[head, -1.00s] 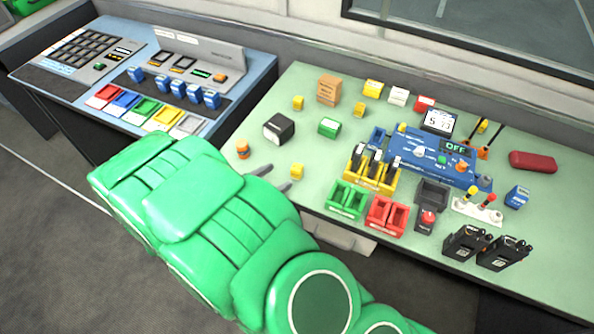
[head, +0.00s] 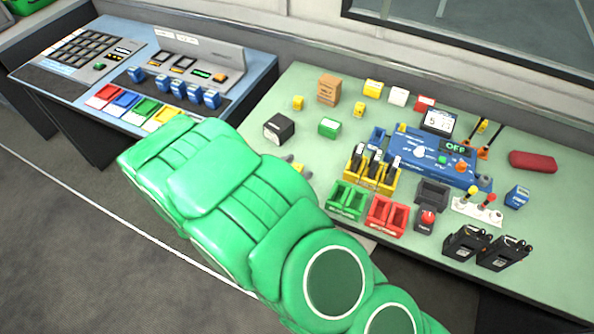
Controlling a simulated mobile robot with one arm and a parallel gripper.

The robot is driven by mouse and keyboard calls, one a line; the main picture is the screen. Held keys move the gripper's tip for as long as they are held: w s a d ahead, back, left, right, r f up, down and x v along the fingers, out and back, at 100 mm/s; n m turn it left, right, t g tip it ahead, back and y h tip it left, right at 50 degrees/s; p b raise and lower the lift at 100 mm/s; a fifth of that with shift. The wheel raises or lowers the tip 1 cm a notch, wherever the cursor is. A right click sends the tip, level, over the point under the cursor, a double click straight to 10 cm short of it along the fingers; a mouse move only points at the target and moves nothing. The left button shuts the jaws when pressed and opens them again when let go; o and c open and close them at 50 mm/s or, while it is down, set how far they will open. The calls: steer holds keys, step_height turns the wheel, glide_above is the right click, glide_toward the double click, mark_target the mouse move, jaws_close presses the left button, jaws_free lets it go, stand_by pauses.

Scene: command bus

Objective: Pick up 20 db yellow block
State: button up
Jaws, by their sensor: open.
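Several small yellow blocks lie on the pale green table: one (head: 297,103) at the back left, one (head: 359,110) right of the green block, and a larger one (head: 373,88) with a pale label at the back. Another yellow block (head: 298,166) shows only in part at my gripper (head: 297,166), whose fingertips just show past my green arm. The fingers are open, and this block appears to be between or just beyond them; I cannot tell whether they touch it. No label is readable as 20 dB.
A black box (head: 279,128), green block (head: 329,128) and brown box (head: 328,90) stand behind my gripper. To its right are a yellow holder (head: 371,178), green bin (head: 346,201), red bin (head: 386,215) and blue console (head: 432,158). A second console (head: 255,75) stands at left.

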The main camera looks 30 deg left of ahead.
steer(key=shift+w+d, duration=0.2)
steer(key=shift+w, duration=0.2)
steer(key=shift+f, duration=0.1)
steer(key=c, duration=1.1)
